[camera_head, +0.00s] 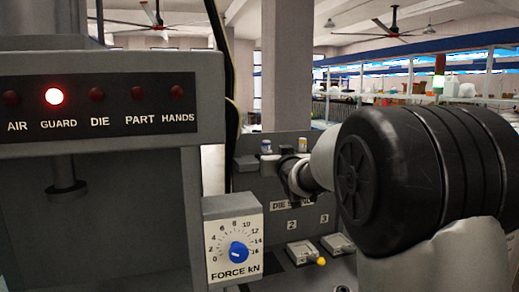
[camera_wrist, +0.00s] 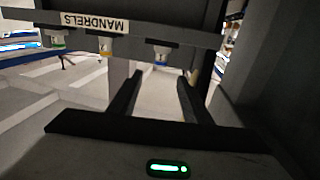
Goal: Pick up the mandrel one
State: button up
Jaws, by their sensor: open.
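In the wrist view, a dark rack (camera_wrist: 190,36) with an upside-down MANDRELS label crosses the top. Three mandrels hang in it: one with a green band (camera_wrist: 57,40) at left, one yellow (camera_wrist: 105,46), and one blue (camera_wrist: 161,56) at right. I see no number on any of them. My gripper (camera_wrist: 158,80) is open and empty, with its two dark fingers apart below the blue one in the picture. In the head view, a blue-topped piece (camera_head: 266,146) and a yellow-topped piece (camera_head: 302,144) stand on the grey fixture; my arm hides the area to their right.
A press frame (camera_head: 100,100) with a lit red GUARD lamp (camera_head: 54,97) fills the left of the head view. A FORCE kN dial box (camera_head: 233,238) stands in front. A die panel (camera_head: 292,222) marked 2 and 3 has small trays (camera_head: 301,253) below it.

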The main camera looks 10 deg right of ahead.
aim_at(267, 146)
jog(key=shift+w+a+f+p, duration=0.15)
jog(key=shift+w+p, duration=0.1)
jog(key=shift+w, duration=1.5)
jog(key=shift+w+f+p, duration=0.15)
jog(key=shift+w+p, duration=0.15)
jog(key=shift+w, duration=1.5)
jog(key=shift+w+a+f+p, duration=0.15)
jog(key=shift+w+p, duration=0.1)
jog(key=shift+w, duration=1.5)
jog(key=shift+c, duration=0.4)
grip_shut()
jog(key=shift+r, duration=0.1)
